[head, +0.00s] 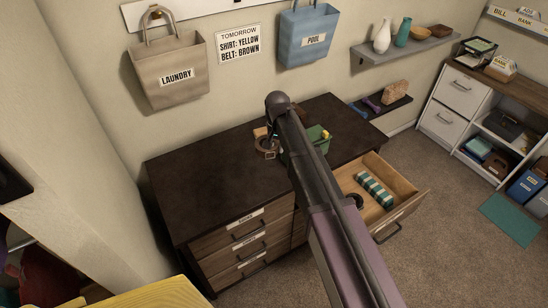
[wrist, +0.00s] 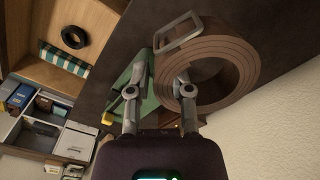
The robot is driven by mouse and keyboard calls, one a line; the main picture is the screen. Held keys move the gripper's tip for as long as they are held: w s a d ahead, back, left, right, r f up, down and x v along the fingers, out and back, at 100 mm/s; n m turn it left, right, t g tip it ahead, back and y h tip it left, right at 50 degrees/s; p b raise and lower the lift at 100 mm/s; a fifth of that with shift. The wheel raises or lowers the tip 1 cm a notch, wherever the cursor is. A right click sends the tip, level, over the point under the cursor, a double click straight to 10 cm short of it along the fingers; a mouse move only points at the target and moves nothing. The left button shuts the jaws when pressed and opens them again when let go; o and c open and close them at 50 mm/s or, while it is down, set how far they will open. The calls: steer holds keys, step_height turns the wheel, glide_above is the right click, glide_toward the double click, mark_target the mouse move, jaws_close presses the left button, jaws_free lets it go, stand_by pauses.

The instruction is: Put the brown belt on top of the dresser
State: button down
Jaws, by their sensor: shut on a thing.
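The brown belt (wrist: 222,85) is a thick coil with a metal buckle. In the wrist view it fills the upper right, and my gripper (wrist: 164,72) is shut on the coil's near left edge, one finger on each side. In the head view the belt (head: 266,150) shows as a small brown ring beside my gripper, in front of the dresser's dark top (head: 215,165). Whether it touches the top I cannot tell. My arm hides part of the gripper and the top's middle.
A green container (head: 318,138) is on the dresser top, right of the belt. The dresser's right drawer (head: 405,208) is open, with a teal-and-white striped item (head: 375,190) and a black coil (head: 355,200) inside. The top's left side is clear. Hanging bags (head: 175,78) are on the wall behind.

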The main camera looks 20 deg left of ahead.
steer(key=s+d+f+m+b, duration=0.3)
steer(key=s+f+m+b, duration=0.2)
steer(key=f+m+b, duration=0.1)
steer(key=s+d+f+m+b, duration=0.3)
steer(key=s+f+m+b, duration=0.2)
steer(key=f+m+b, duration=0.1)
steer(key=shift+f+m, duration=0.75)
steer(key=shift+m, duration=0.45)
steer(key=b, duration=0.2)
glide_above(274, 176)
steer(key=s, duration=0.1)
steer(key=shift+s+d+f, duration=0.1)
steer(key=shift+d+f, duration=0.3)
steer(key=shift+f, duration=0.3)
steer(key=shift+w+a, duration=0.2)
steer(key=shift+w, duration=0.1)
steer(key=shift+w+a+f+b, duration=0.15)
steer(key=shift+w+f+b, duration=0.15)
steer(key=shift+f+b, duration=1.4)
steer(key=shift+f, duration=0.15)
